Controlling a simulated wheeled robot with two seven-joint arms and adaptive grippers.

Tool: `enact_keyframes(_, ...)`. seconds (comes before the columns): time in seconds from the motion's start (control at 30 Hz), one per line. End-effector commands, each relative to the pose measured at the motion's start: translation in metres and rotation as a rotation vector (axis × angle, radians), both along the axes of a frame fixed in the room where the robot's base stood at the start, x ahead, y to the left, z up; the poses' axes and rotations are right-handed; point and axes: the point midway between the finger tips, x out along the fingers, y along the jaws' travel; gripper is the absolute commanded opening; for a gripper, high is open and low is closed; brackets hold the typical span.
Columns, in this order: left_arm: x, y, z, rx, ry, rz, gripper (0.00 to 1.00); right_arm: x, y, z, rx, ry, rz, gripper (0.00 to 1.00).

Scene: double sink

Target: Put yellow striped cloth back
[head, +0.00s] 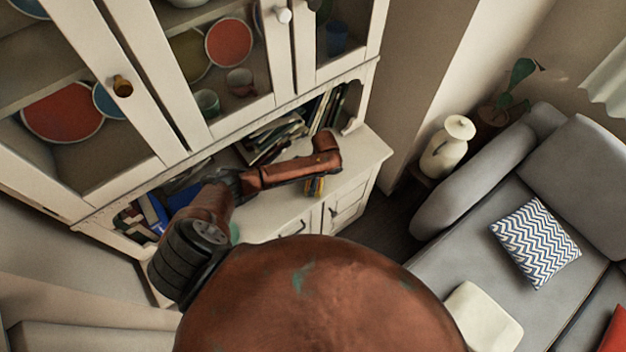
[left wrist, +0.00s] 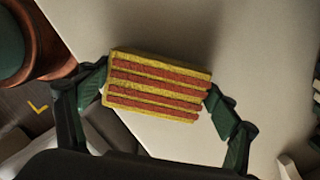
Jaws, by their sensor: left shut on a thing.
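The yellow striped cloth (left wrist: 158,70) is a thick folded block, yellow with red-brown stripes. In the left wrist view it sits between the two green-padded fingers of my left gripper (left wrist: 157,92), which is shut on it. Behind it is the pale surface of the cabinet ledge; I cannot tell whether the cloth touches it. In the head view a small yellow patch of the cloth (head: 315,187) shows below the end of my left arm, over the right part of the ledge. The left fingers are mostly hidden there. My right gripper is not in view.
The white cabinet has a bare ledge (head: 362,152) at its right end. Books (head: 272,137) stand and lean on the shelf behind my arm. Plates and cups are behind glass doors above. A cream vase (head: 447,147) and grey sofa (head: 478,185) are to the right.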

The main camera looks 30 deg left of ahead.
Motion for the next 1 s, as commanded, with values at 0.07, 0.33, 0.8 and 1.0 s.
enact_keyframes(0.07, 0.0, 0.0, 0.0, 0.0, 0.0, 0.0, 0.6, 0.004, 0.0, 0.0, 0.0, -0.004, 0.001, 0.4)
enact_keyframes(0.33, 0.0, 0.0, -0.003, 0.001, 0.001, 0.001, 0.92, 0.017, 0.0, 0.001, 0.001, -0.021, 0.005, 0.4)
enact_keyframes(0.8, 0.0, 0.0, 0.001, 0.0, -0.001, 0.001, 1.0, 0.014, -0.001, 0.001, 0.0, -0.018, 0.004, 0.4)
enact_keyframes(1.0, 0.003, -0.003, 0.029, 0.0, -0.003, 0.0, 1.0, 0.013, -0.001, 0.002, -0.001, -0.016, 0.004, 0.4)
